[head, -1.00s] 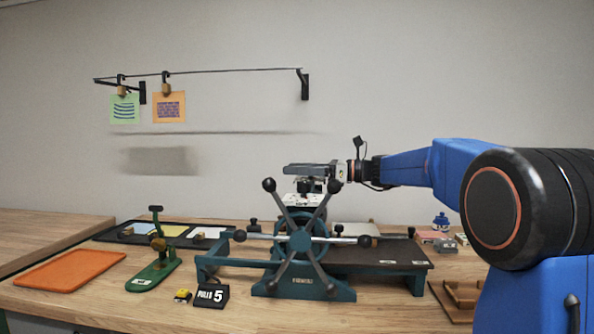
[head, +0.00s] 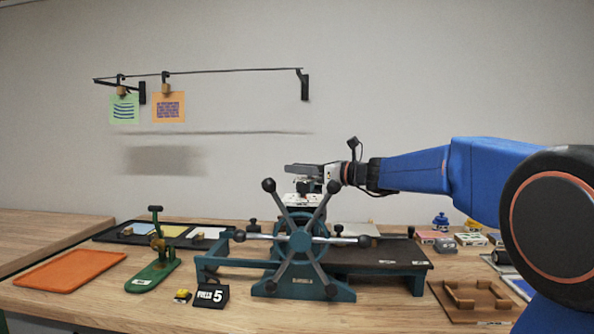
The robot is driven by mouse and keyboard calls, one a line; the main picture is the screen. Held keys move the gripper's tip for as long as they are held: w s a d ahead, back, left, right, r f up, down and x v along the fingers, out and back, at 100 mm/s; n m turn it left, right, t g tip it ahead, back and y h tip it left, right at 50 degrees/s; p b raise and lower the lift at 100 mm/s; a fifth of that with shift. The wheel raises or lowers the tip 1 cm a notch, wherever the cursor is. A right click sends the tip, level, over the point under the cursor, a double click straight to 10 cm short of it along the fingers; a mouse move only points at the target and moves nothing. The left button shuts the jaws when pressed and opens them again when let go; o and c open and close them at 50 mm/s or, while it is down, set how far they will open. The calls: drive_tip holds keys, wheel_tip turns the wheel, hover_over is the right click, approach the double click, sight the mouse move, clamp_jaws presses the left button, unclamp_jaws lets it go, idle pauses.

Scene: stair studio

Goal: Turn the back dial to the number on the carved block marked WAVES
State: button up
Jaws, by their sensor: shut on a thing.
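My gripper (head: 304,181) reaches in from the right above the etching press (head: 302,290). It points down and is shut on the small dark knob of the back dial (head: 304,188), at the top of the press behind the big spoked wheel. A pale plate (head: 303,201) with dark marks shows just below the knob. The number the dial points at is too small to read, and the fingers partly hide the knob. Small blocks (head: 470,239) lie on the bench at the right; I cannot read WAVES or a number on any of them.
The spoked wheel (head: 300,239) stands in front of the dial. A green hand tool (head: 155,268), a PULLS 5 sign (head: 211,296) and an orange tray (head: 70,270) are at the left. A wooden jig (head: 470,299) lies at the right. Two prints hang from a wall rail (head: 215,71).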

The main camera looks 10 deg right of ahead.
drive_tip(key=m+h, duration=0.1)
drive_tip(key=t+h, duration=0.1)
drive_tip(key=m+t+h, duration=0.1)
drive_tip(key=shift+w+d+m, duration=0.25)
drive_tip(key=shift+m, duration=0.05)
drive_tip(key=shift+w+d+m+t+h, duration=0.1)
drive_tip(key=shift+d+m+t+h, duration=0.15)
drive_tip(key=shift+m+t+h, duration=0.55)
drive_tip(key=shift+w+d+m+t+h, duration=0.15)
drive_tip(key=shift+m+t+h, duration=0.3)
drive_tip(key=shift+h, duration=0.65)
drive_tip(key=shift+d+m+h, duration=0.2)
drive_tip(key=shift+m+h, duration=0.15)
drive_tip(key=shift+h, duration=0.15)
drive_tip(key=o, duration=1.1)
drive_tip(key=shift+c, duration=0.2)
drive_tip(key=v, duration=1.7)
drive_tip(key=shift+s, duration=0.15)
drive_tip(key=shift+d+f, duration=0.1)
drive_tip(key=shift+f, duration=0.05)
